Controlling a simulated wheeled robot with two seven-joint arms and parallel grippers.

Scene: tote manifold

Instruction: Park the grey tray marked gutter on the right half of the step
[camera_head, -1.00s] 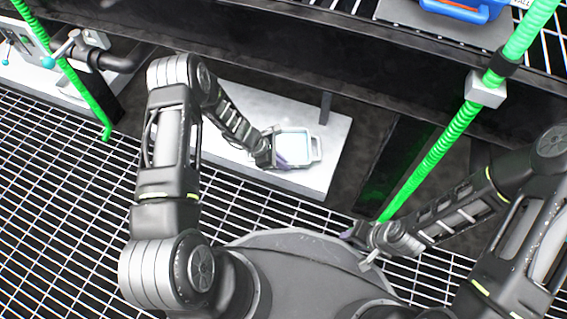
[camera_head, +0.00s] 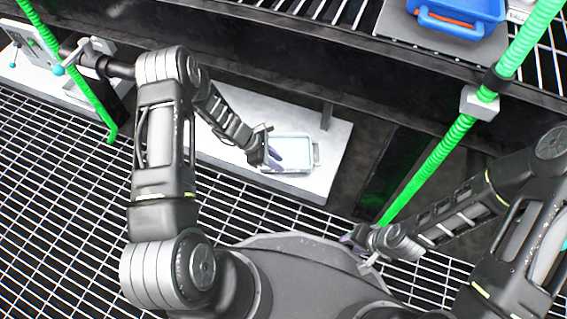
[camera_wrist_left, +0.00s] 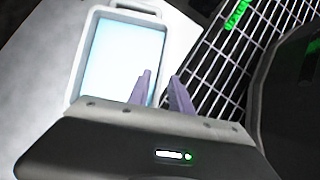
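The grey tray (camera_head: 317,154) has a pale rim, a light-blue inside and a handle loop at its end. It lies on the right part of the white step (camera_head: 320,185). In the left wrist view the tray (camera_wrist_left: 75,62) is upper left of the fingers. My left gripper (camera_head: 276,158) is at the tray's left end. Its purple fingers (camera_wrist_left: 160,76) are parted with nothing between them, one overlapping the tray's edge in view. Whether they touch it is unclear. No marking is readable. My right gripper (camera_head: 358,240) is low, away from the step; its fingers are unclear.
A green ribbed post (camera_head: 440,152) rises right of the step, another (camera_head: 85,95) at the left. A dark beam (camera_head: 250,70) runs behind and above the step. A blue tote (camera_head: 460,18) sits on the upper shelf. Open grating lies in front.

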